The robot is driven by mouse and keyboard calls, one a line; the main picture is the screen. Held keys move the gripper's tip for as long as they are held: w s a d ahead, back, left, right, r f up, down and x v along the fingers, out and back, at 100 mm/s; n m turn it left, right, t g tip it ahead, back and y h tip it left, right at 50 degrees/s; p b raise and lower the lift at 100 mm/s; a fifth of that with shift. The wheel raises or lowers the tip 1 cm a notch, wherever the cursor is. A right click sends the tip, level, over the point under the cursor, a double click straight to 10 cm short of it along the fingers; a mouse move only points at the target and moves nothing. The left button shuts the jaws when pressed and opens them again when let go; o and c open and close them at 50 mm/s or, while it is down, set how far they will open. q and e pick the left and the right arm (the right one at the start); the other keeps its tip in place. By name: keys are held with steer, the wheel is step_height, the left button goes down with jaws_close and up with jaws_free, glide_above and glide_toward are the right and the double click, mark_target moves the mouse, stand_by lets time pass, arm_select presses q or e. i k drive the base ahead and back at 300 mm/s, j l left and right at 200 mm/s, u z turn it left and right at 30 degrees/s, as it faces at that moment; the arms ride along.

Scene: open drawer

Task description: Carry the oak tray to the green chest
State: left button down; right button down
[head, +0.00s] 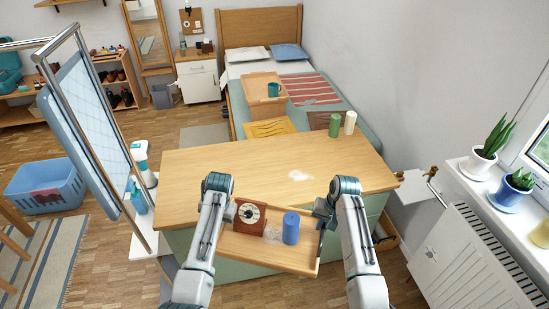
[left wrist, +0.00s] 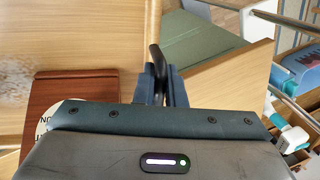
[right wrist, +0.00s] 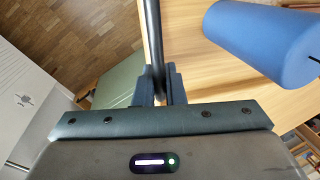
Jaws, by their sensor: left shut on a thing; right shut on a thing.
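The oak tray (head: 255,250) is held between my two grippers at the front edge of the green chest (head: 182,240), which has a wooden top. In the tray are a red-brown clock (head: 250,214), a clear glass (head: 272,234) and a blue cylinder (head: 291,228). My left gripper (left wrist: 154,88) is shut on the dark handle (left wrist: 155,58) at one end. My right gripper (right wrist: 158,88) is shut on the dark bar handle (right wrist: 152,35) at the other end. I cannot tell whether the tray touches the chest.
A whitish patch (head: 299,175) lies on the chest top. A green cylinder (head: 335,125) and a cream cylinder (head: 350,122) stand at its back edge. The rest of the top is clear. A metal-framed rack (head: 90,140) stands left, a radiator (head: 470,262) right.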

mark_target(273, 167)
steer(key=i, duration=1.3)
